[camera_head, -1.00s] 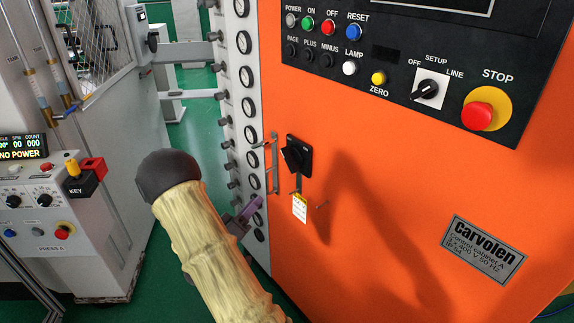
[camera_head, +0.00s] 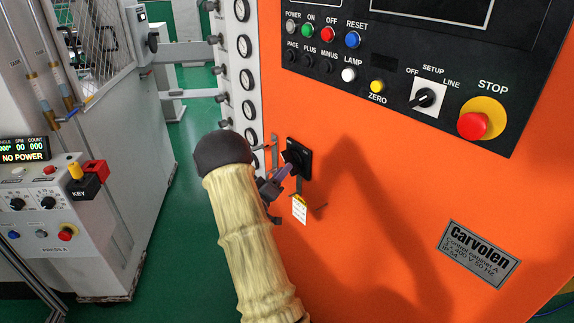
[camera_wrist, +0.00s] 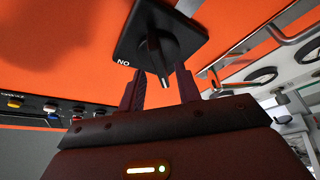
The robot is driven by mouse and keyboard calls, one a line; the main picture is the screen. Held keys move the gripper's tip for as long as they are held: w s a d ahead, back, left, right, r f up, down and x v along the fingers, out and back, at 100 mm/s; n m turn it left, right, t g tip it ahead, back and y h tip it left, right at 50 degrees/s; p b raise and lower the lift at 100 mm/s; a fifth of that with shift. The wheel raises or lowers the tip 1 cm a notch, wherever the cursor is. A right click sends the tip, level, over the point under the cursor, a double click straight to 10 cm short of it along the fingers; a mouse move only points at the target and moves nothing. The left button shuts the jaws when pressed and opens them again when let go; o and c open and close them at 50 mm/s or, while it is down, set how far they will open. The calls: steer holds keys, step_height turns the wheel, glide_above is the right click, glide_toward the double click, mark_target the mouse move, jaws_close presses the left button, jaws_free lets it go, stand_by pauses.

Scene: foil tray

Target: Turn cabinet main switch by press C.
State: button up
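The cabinet main switch is a black rotary knob on a square black plate (camera_head: 304,160), mounted on the orange cabinet (camera_head: 400,190). In the wrist view the switch knob (camera_wrist: 168,48) points toward my gripper, and its plate shows letters reading "NO" in the picture. My gripper (camera_head: 287,174) is at the switch. In the wrist view my gripper (camera_wrist: 165,78) has its two purple fingers apart, one on each side of the knob's handle. I cannot tell whether they touch it. The cabinet's nameplate (camera_head: 465,254) reads "Control cabinet A".
A paper tag (camera_head: 299,209) hangs just below the switch. A metal handle (camera_head: 274,160) stands close to its left, beside a column of gauges (camera_head: 244,46). The panel above has a red stop button (camera_head: 473,125). A console (camera_head: 45,205) marked "PRESS A" is at left.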

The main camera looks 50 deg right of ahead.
steer(key=shift+x, duration=1.6)
steer(key=shift+w+a+f, duration=0.1)
steer(key=shift+w+a, duration=0.1)
steer(key=shift+a, duration=0.05)
steer(key=shift+s+d, duration=0.2)
steer(key=shift+s, duration=0.05)
jaws_close()
steer(key=shift+f, duration=0.1)
